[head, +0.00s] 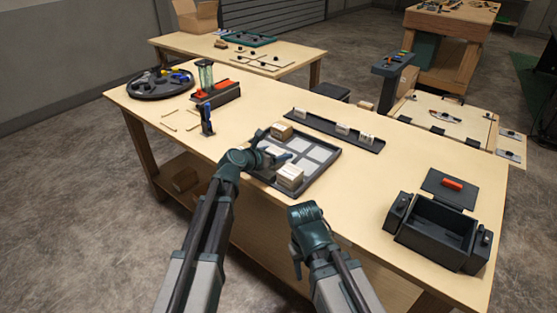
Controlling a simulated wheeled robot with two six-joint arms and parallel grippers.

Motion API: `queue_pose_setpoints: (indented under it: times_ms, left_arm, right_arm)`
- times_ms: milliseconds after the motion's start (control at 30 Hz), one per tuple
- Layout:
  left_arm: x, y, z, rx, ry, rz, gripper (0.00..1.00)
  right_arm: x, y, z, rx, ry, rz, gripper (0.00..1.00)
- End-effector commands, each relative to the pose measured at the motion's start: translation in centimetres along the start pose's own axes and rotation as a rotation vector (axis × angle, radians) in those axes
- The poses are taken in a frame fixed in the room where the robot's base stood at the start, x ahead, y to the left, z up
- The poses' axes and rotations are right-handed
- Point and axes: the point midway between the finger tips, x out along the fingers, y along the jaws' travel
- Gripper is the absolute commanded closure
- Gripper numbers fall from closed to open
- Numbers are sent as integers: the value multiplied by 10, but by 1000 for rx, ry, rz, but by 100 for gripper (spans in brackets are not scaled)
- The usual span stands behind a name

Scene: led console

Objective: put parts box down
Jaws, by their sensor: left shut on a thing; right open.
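My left gripper (279,159) is over the left part of a dark tray (329,165) with pale square compartments. It is shut on a small parts box, mostly hidden by the gripper and wrist; I cannot tell if that box touches the tray. A tan box (282,130) sits at the tray's far left corner. Another pale cardboard box (290,176) sits at the tray's near side, close to my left gripper. My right gripper (297,268) is open, low at the table's front edge, away from the tray; its fingers are small in view.
A dark rail (320,129) with small pale blocks lies behind the tray. A black open case (436,232) stands at the right. A blue clamp-like stand (207,120), a red-and-black device (213,92) and a round black tray (150,92) are at the left.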

Motion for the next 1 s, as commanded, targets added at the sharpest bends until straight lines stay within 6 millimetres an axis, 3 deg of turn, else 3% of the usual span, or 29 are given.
queue_pose_setpoints:
  times_ms: [400,433,500,867,1000]
  left_arm:
    - [3,0,-7,0,0,0,85]
    - [2,0,-6,0,0,0,22]
    - [2,0,-5,0,0,0,13]
    - [0,0,0,0,0,0,13]
    - [-25,-2,0,0,0,2,13]
  right_arm:
    - [7,-1,0,0,0,0,50]
    - [6,-1,0,0,0,0,50]
    - [5,0,0,0,0,0,50]
    - [0,0,0,0,0,0,50]
    - [-10,1,1,0,0,0,50]
